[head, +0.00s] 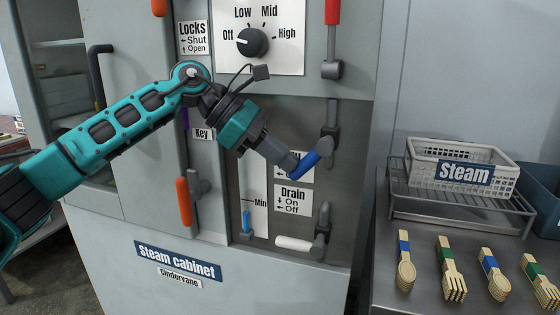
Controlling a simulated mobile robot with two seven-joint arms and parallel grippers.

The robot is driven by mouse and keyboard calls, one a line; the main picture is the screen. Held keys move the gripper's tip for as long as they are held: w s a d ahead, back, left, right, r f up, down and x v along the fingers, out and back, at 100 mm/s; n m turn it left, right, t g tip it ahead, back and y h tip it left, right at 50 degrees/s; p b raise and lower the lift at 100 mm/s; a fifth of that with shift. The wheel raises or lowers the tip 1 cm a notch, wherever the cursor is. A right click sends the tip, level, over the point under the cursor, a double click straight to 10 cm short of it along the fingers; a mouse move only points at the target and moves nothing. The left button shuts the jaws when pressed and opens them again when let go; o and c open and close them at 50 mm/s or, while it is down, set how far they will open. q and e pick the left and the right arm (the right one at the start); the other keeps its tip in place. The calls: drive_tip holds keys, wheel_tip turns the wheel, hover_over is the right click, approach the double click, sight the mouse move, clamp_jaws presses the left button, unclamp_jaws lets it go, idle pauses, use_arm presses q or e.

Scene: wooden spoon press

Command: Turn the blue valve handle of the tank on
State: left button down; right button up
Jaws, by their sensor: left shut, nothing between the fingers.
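The blue valve handle (311,159) is on the front of the steam cabinet, right of centre in the head view. It slants down to the left from its dark pivot (328,145) on a vertical pipe. My left gripper (285,160) is shut, with nothing between its fingers. Its tips are at the handle's left side and look close to it or against it; I cannot tell if they touch. The gripper covers part of a white label behind the handle. My right gripper is not in view.
A white drain handle (295,243) lies below, beside the Drain label (293,200). A black dial (251,42) is above. Orange handles (184,201) are at left, a red one (332,11) at top. A Steam basket (462,168) and several wooden utensils (405,262) are on the right.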

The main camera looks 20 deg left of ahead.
sight(292, 174)
use_arm(q)
drive_tip(key=f+h+b, duration=0.1)
drive_tip(key=f+b, duration=0.1)
drive_tip(key=d+f+h+b, duration=0.1)
drive_tip(key=h+b, duration=0.1)
drive_tip(key=shift+d+f, duration=0.1)
drive_tip(key=shift+f, duration=0.25)
drive_tip(key=shift+d+r+n+h+b, duration=0.1)
drive_tip(key=shift+r+n+h+b, duration=0.2)
drive_tip(key=shift+h, duration=0.1)
drive_tip(key=shift+d, duration=0.2)
drive_tip(key=shift+s+d+f, duration=0.1)
drive_tip(key=shift+d+f, duration=0.45)
drive_tip(key=shift+d, duration=0.15)
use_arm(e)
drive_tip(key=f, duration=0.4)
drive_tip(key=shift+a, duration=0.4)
use_arm(q)
drive_tip(key=shift+s+d+f, duration=0.1)
drive_tip(key=shift+d+f, duration=0.1)
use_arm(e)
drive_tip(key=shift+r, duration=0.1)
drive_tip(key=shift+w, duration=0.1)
